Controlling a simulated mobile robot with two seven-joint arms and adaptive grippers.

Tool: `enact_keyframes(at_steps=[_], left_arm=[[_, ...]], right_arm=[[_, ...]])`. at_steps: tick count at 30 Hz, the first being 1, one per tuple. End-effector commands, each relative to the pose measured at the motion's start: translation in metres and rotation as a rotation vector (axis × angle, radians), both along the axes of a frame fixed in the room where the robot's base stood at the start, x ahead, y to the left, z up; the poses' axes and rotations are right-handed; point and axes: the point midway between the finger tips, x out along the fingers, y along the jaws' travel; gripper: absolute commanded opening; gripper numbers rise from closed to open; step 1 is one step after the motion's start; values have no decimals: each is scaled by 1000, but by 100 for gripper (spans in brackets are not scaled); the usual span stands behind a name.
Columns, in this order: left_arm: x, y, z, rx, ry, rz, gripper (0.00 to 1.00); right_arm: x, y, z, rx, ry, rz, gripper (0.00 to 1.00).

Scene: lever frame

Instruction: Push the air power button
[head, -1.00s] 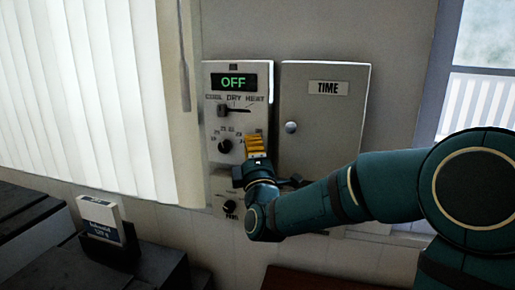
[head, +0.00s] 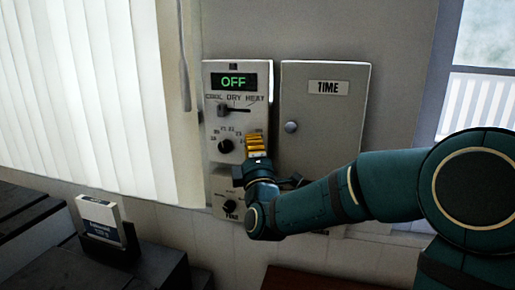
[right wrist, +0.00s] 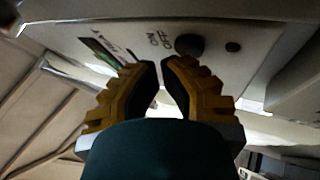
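A pale control panel (head: 213,172) on the wall has a green display (head: 234,81) reading OFF, a lever (head: 236,110) under COOL, DRY, HEAT, and a black dial (head: 226,146). Contact cannot be told. My left gripper is out of view.
A grey cabinet door marked TIME (head: 327,110), with a round knob (head: 291,127), is right of the panel. White blinds (head: 90,90) hang left. A white box (head: 100,218) stands at lower left.

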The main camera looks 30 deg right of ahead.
Motion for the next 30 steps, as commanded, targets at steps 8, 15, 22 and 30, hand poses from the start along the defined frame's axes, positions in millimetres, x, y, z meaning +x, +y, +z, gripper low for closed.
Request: enact_keyframes(at_steps=[8,15,22,30], left_arm=[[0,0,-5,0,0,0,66],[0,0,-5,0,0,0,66],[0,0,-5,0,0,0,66],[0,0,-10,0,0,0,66]], right_arm=[[5,-6,-1,0,1,0,0],[5,-6,0,0,1,0,0],[5,-6,0,0,1,0,0],[1,-1,-2,0,0,1,0]])
